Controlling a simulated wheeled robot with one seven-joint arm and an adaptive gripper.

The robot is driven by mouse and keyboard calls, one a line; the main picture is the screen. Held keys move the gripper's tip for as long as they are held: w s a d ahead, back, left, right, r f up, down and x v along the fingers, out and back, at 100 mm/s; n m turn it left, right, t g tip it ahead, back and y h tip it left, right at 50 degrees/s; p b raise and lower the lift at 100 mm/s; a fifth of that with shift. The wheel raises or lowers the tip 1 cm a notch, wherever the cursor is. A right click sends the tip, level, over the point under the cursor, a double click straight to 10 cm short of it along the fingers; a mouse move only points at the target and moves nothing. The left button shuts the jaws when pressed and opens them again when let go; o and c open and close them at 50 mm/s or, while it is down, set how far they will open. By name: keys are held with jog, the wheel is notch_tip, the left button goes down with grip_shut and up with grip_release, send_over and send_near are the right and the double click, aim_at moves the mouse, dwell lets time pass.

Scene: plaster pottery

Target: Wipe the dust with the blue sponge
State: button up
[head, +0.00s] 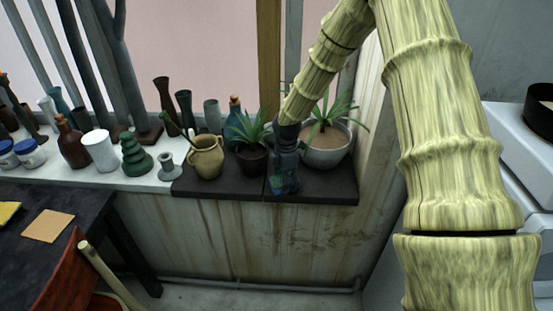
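My gripper (284,184) hangs at the end of my bamboo-textured arm, low over the dark slab (222,188) on the window ledge. It is small and dark with blue-green patches near its tip, and I cannot tell whether those are a sponge or part of the gripper. Whether its fingers are open or shut is not clear. It is between a dark potted plant (252,158) and a grey bowl planter (327,156). I cannot clearly make out a blue sponge or the dust in this view.
A tan jug (206,157) stands left of the plants. Several bottles and vases crowd the ledge farther left, including a green stacked piece (135,153). A dark table (85,218) with a tan pad (47,226) is at lower left. White equipment (512,130) stands at right.

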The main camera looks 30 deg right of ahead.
jog(key=shift+w+a, duration=0.25)
jog(key=shift+a, duration=0.25)
jog(key=shift+w+a+r, duration=0.1)
jog(key=shift+w+a, duration=0.1)
jog(key=shift+a, duration=0.1)
jog(key=shift+w+r+p, duration=0.1)
jog(key=shift+r+p, duration=0.05)
jog(key=shift+p, duration=0.4)
jog(key=shift+w+d+r+p, duration=0.1)
jog(key=shift+r+p, duration=0.25)
jog(key=shift+r, duration=0.5)
jog(key=shift+s+r+p, duration=0.2)
jog(key=shift+r+p, duration=0.45)
jog(key=shift+r, duration=0.25)
jog(key=shift+w+a+r+p, duration=0.2)
jog(key=shift+a+r+p, duration=0.1)
jog(key=shift+r+p, duration=0.3)
jog(key=shift+s+d+r+p, duration=0.1)
jog(key=shift+d+r+p, duration=0.05)
jog(key=shift+r+p, duration=1.2)
